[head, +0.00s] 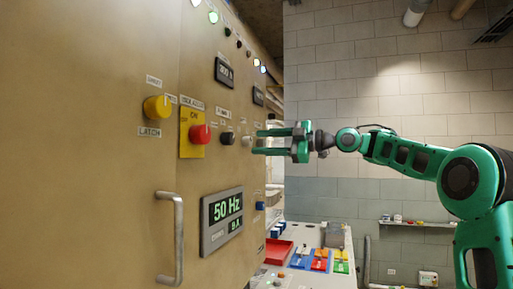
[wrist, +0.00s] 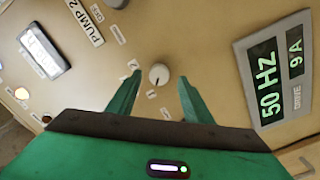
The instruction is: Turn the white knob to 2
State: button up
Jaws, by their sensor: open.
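The white knob (wrist: 159,74) is on the tan panel, in the wrist view just beyond and between my fingertips. In the head view the knob (head: 247,140) shows as a small pale shape right of a black knob. My gripper (head: 257,142) is open, its two green fingers pointing at the panel. In the wrist view the gripper (wrist: 159,81) has one finger on each side of the knob, with a gap on both sides. Contact is not visible.
Below are a 50 Hz display (head: 222,219) and a metal handle (head: 172,238). A bench (head: 325,235) with coloured trays stands beyond the panel.

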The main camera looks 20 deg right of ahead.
aim_at(247, 141)
jog(key=shift+x, duration=1.4)
